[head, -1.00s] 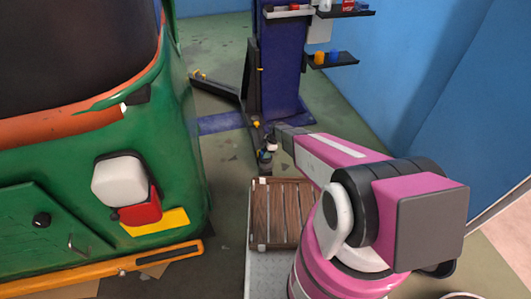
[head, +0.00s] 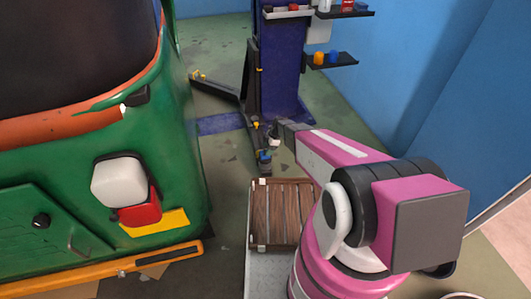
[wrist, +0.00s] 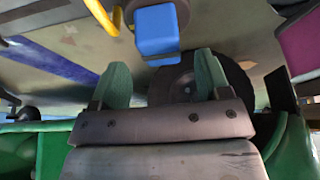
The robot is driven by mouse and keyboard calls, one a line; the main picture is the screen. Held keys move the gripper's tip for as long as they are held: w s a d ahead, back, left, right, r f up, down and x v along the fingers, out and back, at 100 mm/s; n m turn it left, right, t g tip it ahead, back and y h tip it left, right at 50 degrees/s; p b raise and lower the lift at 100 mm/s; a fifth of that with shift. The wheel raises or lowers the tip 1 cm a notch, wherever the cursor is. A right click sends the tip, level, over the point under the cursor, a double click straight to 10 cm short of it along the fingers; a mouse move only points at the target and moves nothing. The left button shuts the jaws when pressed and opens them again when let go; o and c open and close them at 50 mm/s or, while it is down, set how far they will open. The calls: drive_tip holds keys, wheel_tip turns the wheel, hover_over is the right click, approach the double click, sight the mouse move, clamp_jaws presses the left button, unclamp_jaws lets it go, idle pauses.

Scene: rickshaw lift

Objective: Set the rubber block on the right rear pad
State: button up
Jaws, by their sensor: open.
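The blue rubber block (head: 264,156) shows in the head view at the near end of a dark lift arm, where it appears to sit on the pad (head: 265,169). In the wrist view the block (wrist: 156,31) lies beyond my fingertips, between their lines and apart from them. My gripper (head: 274,138) is just above and right of the block in the head view. Its two green fingers stand open and empty in the wrist view (wrist: 161,80). The contact under the block is too small to make out.
The green rickshaw (head: 150,240) fills the left side. The blue lift column (head: 285,70) stands behind, with small shelves (head: 332,60) on its right. A wooden slatted crate (head: 277,215) is in front of the pad. A black round disc (wrist: 178,88) shows behind my fingers.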

drive_tip(key=s+d+r+m+h, duration=0.1)
drive_tip(key=s+d+r+m, duration=0.5)
drive_tip(key=r, duration=0.4)
drive_tip(key=s+d+r+m+h, duration=0.2)
drive_tip(key=s+d+r+m, duration=0.3)
drive_tip(key=r, duration=0.6)
drive_tip(key=s+d+r+m+t+h, duration=0.1)
drive_tip(key=s+d+r+m, duration=0.5)
drive_tip(key=s+r+m, duration=0.2)
drive_tip(key=shift+d+r+m, duration=0.3)
drive_tip(key=shift+r+m, duration=0.5)
drive_tip(key=shift+r, duration=0.6)
